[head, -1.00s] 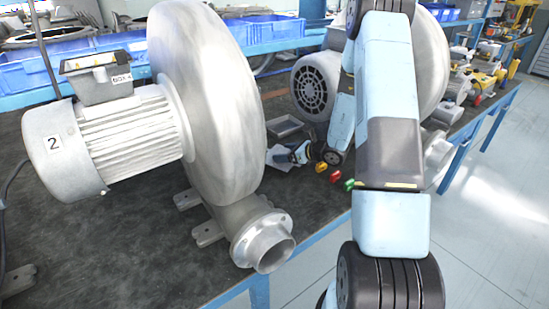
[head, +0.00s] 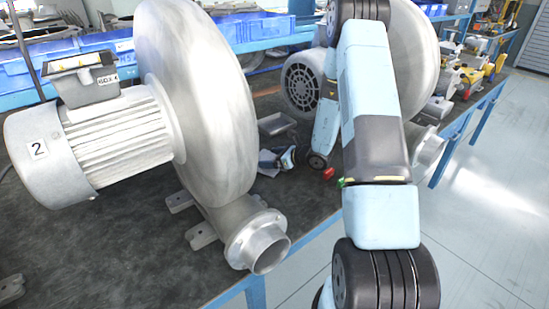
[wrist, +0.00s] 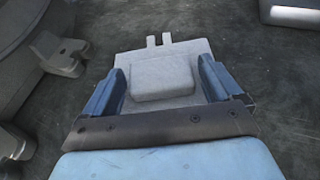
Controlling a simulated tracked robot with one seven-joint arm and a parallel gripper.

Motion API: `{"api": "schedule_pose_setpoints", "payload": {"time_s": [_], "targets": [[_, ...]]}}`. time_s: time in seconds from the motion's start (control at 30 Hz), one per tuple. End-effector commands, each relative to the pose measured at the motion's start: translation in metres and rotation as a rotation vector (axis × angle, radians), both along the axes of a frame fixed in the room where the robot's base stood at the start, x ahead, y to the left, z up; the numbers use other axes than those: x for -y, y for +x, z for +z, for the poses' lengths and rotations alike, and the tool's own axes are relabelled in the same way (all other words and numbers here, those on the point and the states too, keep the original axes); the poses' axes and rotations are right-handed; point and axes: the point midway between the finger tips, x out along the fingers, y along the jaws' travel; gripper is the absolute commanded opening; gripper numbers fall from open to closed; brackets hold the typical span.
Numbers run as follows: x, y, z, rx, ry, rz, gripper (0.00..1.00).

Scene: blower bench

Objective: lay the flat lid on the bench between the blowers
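The flat lid is a pale grey plate with a raised block and two small tabs at its far end. In the wrist view the lid (wrist: 160,50) lies between and partly behind the two blue fingers of my gripper (wrist: 163,80). The fingers stand apart, one on each side of the block; whether they press on the lid is unclear. In the head view my gripper (head: 287,157) is low over the bench (head: 110,235), between the blowers, and the lid (head: 267,160) shows at its left. Blower 2 (head: 205,100) stands left, the other blower (head: 415,60) right.
A shallow grey tray (head: 277,123) sits on the bench behind my gripper. Blue bins (head: 265,28) line the back. A blower foot (wrist: 62,52) is close at left in the wrist view.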

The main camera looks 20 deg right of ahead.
Motion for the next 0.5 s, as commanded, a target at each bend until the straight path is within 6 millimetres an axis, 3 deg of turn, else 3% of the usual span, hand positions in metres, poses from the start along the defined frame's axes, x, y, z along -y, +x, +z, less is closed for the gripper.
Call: {"api": "schedule_pose_setpoints", "payload": {"time_s": [0.33, 0.5], "targets": [[0.001, 0.000, 0.001, 0.001, -0.001, -0.002, 1.00], [0.013, -0.009, 0.007, 0.002, -0.002, -0.006, 1.00]]}}
